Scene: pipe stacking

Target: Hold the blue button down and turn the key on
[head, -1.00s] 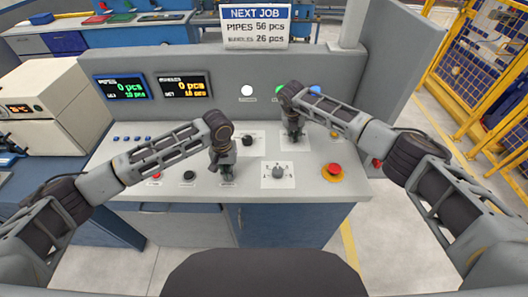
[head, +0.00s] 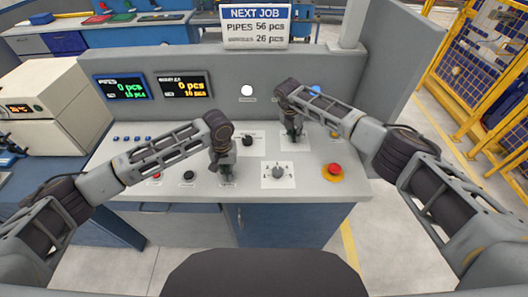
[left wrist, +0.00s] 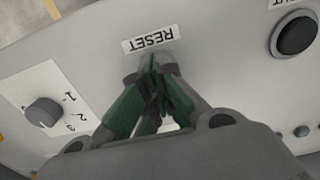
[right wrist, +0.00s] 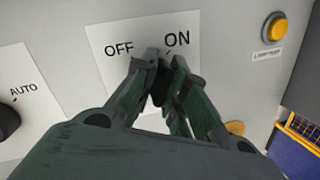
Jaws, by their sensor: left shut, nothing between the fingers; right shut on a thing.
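My left gripper (head: 227,178) is shut and empty, its fingertips down at the console just below the RESET label. In the left wrist view its tips (left wrist: 154,68) cover the spot under that label. No blue button shows there, so I cannot tell whether it is pressed. My right gripper (head: 293,139) is shut on the key at the OFF/ON plate (right wrist: 110,42). In the right wrist view its tips (right wrist: 165,66) sit between the OFF and ON words and hide the key, so its angle cannot be read.
The console (head: 310,190) also carries a red mushroom button (head: 334,169), a numbered selector knob (head: 278,171) and a black knob (head: 247,140). A yellow button (right wrist: 277,28) is right of the key plate. Two counter displays (head: 184,86) and a white lamp (head: 246,90) are on the back panel.

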